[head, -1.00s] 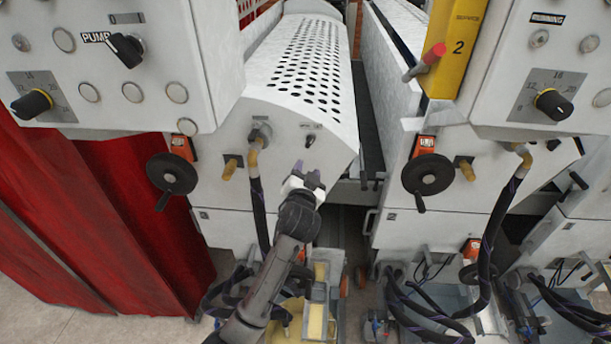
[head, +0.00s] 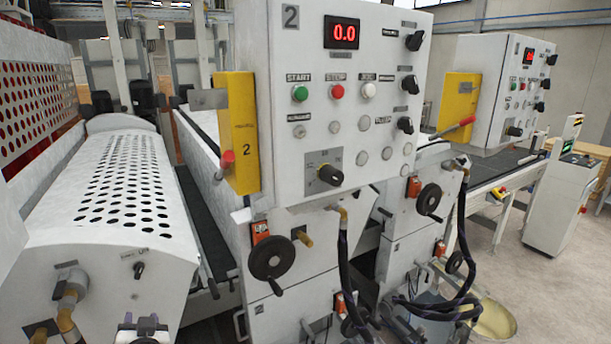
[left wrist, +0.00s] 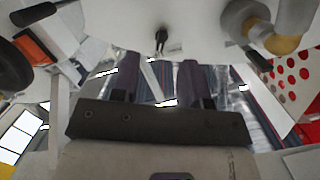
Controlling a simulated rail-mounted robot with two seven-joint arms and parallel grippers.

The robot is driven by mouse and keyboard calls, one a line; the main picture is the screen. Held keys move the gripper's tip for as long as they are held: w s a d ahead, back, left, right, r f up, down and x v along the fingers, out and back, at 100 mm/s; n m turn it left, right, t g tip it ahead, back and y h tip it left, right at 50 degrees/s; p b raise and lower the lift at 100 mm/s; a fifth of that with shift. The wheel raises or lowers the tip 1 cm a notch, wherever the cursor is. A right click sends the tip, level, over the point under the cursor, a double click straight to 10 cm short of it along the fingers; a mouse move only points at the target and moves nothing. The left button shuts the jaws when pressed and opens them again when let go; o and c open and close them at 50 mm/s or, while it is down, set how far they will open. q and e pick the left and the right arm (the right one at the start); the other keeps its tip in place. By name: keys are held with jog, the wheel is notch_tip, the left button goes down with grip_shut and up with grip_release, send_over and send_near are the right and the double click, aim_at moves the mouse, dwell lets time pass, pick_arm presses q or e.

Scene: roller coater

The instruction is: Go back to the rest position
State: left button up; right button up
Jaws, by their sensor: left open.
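My left gripper (head: 141,326) shows at the bottom edge of the head view, in front of the white end face of the first machine unit (head: 105,255). Its two fingers are apart with nothing between them. In the left wrist view the open fingers (left wrist: 159,82) point towards the white machine face (left wrist: 200,30), and a small black knob (left wrist: 161,40) lies beyond them. I cannot tell the exact gap to the face. The rest of my left arm is below the head view. My right gripper is in neither view.
A hose fitting (head: 68,300) is left of my gripper. Unit 2's control box (head: 345,100) has a red 0.0 display, a yellow box (head: 238,135) and a black handwheel (head: 272,258) below. A second control box (head: 505,90) and a console (head: 562,200) stand right, beside open floor.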

pick_arm(q)
jog(key=s+d+f+m+g+h, duration=0.1)
jog(key=s+d+f+h, duration=0.1)
jog(key=s+d+h, duration=0.35)
jog(key=s+d+f+m+g+h, duration=0.1)
jog(key=s+d+f+g+h, duration=0.15)
jog(key=s+d, duration=0.55)
jog(key=s+d+f+m+g+h, duration=0.1)
jog(key=s+d+f+g, duration=0.15)
jog(key=s+f, duration=0.9)
jog(key=s+d+f+g+h, duration=0.1)
jog(key=s+f+g, duration=0.3)
jog(key=s+f, duration=0.75)
jog(key=w+d+p+v, duration=0.1)
jog(key=p+v, duration=1.3)
jog(key=v, duration=0.5)
jog(key=shift+w+a+r+t+p, duration=0.2)
jog(key=shift+w+t+p, duration=0.1)
jog(key=shift+w+p, duration=0.05)
